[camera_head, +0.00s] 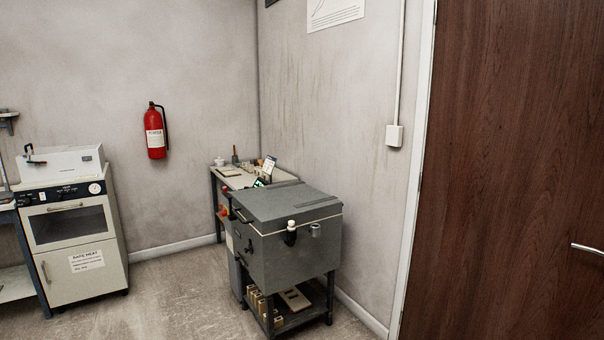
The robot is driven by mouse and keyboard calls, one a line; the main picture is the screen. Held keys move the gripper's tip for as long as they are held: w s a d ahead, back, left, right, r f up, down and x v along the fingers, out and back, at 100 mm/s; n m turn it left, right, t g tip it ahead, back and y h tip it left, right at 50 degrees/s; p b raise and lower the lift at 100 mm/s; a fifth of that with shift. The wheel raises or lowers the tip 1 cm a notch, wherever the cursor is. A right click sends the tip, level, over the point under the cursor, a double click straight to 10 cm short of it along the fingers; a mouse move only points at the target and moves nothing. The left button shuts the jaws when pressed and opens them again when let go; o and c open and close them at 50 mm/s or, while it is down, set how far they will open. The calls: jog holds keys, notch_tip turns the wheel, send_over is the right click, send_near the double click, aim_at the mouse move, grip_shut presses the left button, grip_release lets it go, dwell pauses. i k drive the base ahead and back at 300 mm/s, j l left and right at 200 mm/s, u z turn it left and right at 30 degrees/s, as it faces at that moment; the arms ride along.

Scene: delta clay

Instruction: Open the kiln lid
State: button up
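A grey boxy kiln (296,256) stands on a dark metal stand against the right wall, near the corner. Its flat grey lid (285,204) lies down on the body, with a light seam line beneath it. A dark handle (243,216) shows at the lid's left front edge. A small black and white fitting (291,232) and a short grey cylinder (315,230) are on the side facing me. My gripper is not in view.
A small table (231,178) with several items stands behind the kiln. A white oven unit (76,238) is at the left, and a red extinguisher (156,132) hangs on the wall. A brown door (515,170) fills the right side. The floor (185,300) left of the kiln is clear.

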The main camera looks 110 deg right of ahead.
aim_at(270, 209)
jog(key=z, duration=3.5)
jog(key=i+j+z, duration=0.15)
jog(key=i+j, duration=0.25)
jog(key=i+j+z, duration=0.1)
jog(key=i+j, duration=0.25)
jog(key=j, duration=0.3)
jog(key=i+j+z, duration=0.15)
jog(key=i+j, duration=0.2)
jog(key=j, duration=0.2)
jog(key=i+j+z, duration=0.1)
jog(key=i+j, duration=0.25)
jog(key=j, duration=0.25)
jog(key=i+j+z, duration=0.15)
jog(key=i+j, duration=0.15)
jog(key=j, duration=0.3)
jog(key=i+j+z, duration=0.1)
jog(key=i+j, duration=0.15)
jog(key=j, duration=0.45)
jog(key=i+j+z, duration=0.15)
jog(key=j, duration=0.5)
jog(key=i+j+z, duration=0.1)
jog(key=i+j, duration=0.2)
jog(key=j, duration=0.4)
